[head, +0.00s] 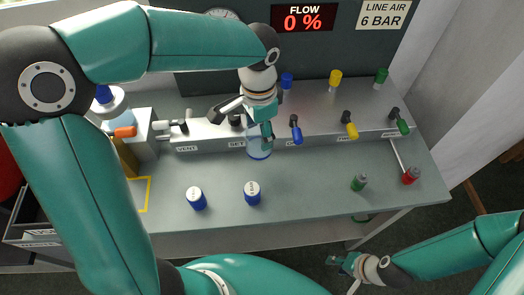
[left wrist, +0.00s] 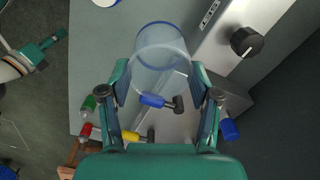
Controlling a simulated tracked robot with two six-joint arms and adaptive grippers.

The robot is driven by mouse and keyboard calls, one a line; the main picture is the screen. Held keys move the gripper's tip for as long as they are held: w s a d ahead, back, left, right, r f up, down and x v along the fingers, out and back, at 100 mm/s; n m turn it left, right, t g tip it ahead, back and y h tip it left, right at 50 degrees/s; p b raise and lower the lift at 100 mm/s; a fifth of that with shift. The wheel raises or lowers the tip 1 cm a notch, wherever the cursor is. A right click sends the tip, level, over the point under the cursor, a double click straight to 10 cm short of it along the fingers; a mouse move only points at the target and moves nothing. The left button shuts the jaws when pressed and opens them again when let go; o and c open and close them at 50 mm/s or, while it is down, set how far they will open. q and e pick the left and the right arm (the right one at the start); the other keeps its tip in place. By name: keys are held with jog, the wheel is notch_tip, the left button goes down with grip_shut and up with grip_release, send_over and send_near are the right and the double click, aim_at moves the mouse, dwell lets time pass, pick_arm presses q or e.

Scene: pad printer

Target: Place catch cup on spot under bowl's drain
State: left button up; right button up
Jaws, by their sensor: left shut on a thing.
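A clear cup with a blue rim (head: 259,150), which looks like the catch cup, is held in my left gripper (head: 264,128) over the bench, in front of the valve block. In the left wrist view the cup (left wrist: 160,48) sits between the two fingers of my left gripper (left wrist: 160,85). I cannot tell whether its base touches the bench. A white and blue bowl-like part (head: 112,102) stands at the left, partly hidden by my left arm; its drain is not clear. A yellow outline (head: 148,195) lies on the bench below it. My right gripper (head: 345,262) is off the bench's front edge.
Two blue containers with white tops (head: 197,198) (head: 252,193) stand on the front of the bench. Blue, yellow and green valve handles (head: 350,127) stick out from the block.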

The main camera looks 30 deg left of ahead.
aim_at(259, 142)
pick_arm(q)
jog(key=shift+f, duration=4.35)
jog(key=shift+f, duration=0.1)
jog(key=o, duration=1)
